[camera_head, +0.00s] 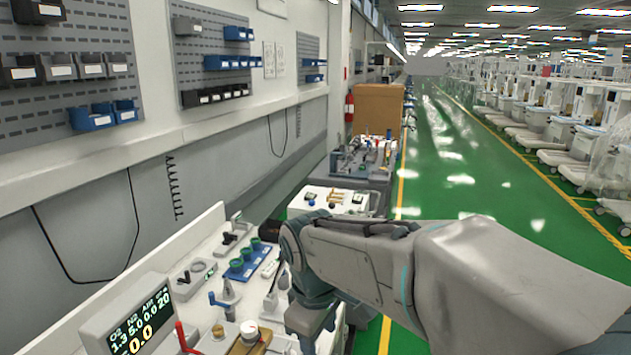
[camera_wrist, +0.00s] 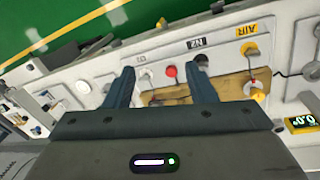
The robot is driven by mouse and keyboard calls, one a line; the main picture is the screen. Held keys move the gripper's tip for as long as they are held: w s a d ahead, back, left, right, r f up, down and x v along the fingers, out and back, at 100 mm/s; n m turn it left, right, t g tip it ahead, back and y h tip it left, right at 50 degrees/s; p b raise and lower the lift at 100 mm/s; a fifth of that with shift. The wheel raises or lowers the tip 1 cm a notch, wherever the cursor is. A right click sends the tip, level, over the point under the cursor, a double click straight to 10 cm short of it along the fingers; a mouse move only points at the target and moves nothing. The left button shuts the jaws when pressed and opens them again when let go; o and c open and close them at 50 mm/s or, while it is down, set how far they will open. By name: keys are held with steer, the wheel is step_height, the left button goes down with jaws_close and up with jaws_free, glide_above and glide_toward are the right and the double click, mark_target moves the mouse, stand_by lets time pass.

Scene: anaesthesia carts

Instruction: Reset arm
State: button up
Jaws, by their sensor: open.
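My gripper (camera_wrist: 163,92) is open in the wrist view, its two dark fingers spread apart with nothing between them. It hangs over the white cart top (camera_wrist: 115,68), with a red knob (camera_wrist: 171,71) and a brass-coloured plate (camera_wrist: 180,92) seen between and beyond the fingers. The gap to the cart cannot be judged exactly. In the head view my grey arm reaches in from the lower right to the cart top (camera_head: 205,238), and the fingertips are hidden there.
A display (camera_head: 130,320) and a red lever (camera_head: 182,338) stand at the cart's near end. Blue-and-green cups (camera_head: 240,265) sit near the arm. A wall with pegboards (camera_head: 65,70) runs along the left. The green aisle (camera_head: 450,150) is open; machines (camera_head: 550,110) line its right.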

steer(key=s+d+f+m+t, duration=0.1)
steer(key=s+d+f+m, duration=0.2)
steer(key=s+d+m, duration=0.8)
steer(key=d, duration=0.3)
steer(key=shift+s+d+f+m+y, duration=0.2)
steer(key=shift+d+f+m+y, duration=0.05)
steer(key=shift+f+m+y, duration=0.05)
steer(key=shift+a, duration=0.1)
stand_by(0.7)
